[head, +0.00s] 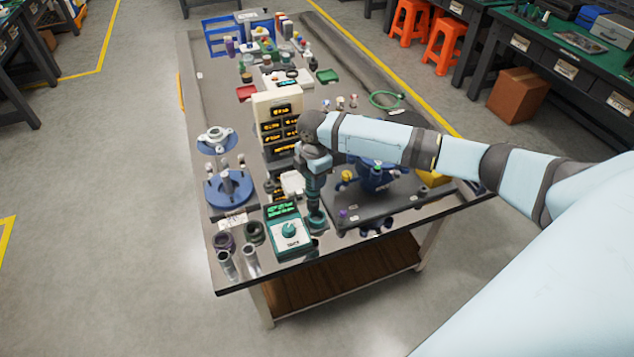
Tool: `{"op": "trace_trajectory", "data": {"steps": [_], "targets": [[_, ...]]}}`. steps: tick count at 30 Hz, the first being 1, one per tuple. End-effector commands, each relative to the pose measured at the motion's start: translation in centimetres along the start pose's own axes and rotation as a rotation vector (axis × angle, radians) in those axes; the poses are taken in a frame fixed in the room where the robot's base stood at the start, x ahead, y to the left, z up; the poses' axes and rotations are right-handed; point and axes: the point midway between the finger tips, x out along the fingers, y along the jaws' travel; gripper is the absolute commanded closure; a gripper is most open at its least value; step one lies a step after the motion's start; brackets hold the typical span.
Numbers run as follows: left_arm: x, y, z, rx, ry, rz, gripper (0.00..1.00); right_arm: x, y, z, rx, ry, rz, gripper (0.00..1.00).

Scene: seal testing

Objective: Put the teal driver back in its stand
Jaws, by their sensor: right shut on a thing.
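My right gripper (315,182) points down over the near half of the bench, shut on a slim upright thing that looks like the teal driver (314,200). The fingers hide most of the driver. Right below it is a small round teal holder (317,222), which looks like its stand. The driver's lower end overlaps the holder in this view; I cannot tell whether it is inside or just above. My left gripper is not in view.
A green box with a dial (289,230) stands close left of the holder. Dark rings (255,232) and metal cylinders (250,260) stand farther left. A cream instrument tower (277,110) is behind. A blue fixture (378,178) and dark mat (400,203) lie to the right.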

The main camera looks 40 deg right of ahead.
Motion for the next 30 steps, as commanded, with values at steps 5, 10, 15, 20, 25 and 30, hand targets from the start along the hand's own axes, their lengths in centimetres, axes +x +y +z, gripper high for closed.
{"op": "trace_trajectory", "data": {"steps": [5,10,15,20,25,30], "targets": [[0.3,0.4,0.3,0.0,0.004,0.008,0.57,1.8,0.6,1.2,-0.14,-0.004,0.001,0.87],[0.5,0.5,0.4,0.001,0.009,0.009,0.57,2.5,0.6,1.5,-0.173,-0.005,0.001,0.87],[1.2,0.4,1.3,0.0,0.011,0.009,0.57,3.6,0.6,1.5,-0.173,-0.006,0.001,0.87],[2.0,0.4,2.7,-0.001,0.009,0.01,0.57,5.0,0.6,1.6,-0.172,-0.006,0.001,0.87],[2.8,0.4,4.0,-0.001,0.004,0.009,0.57,6.0,0.6,1.6,-0.172,-0.006,0.002,0.87],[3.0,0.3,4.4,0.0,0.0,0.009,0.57,6.2,0.6,1.6,-0.172,-0.006,0.002,0.87]]}}
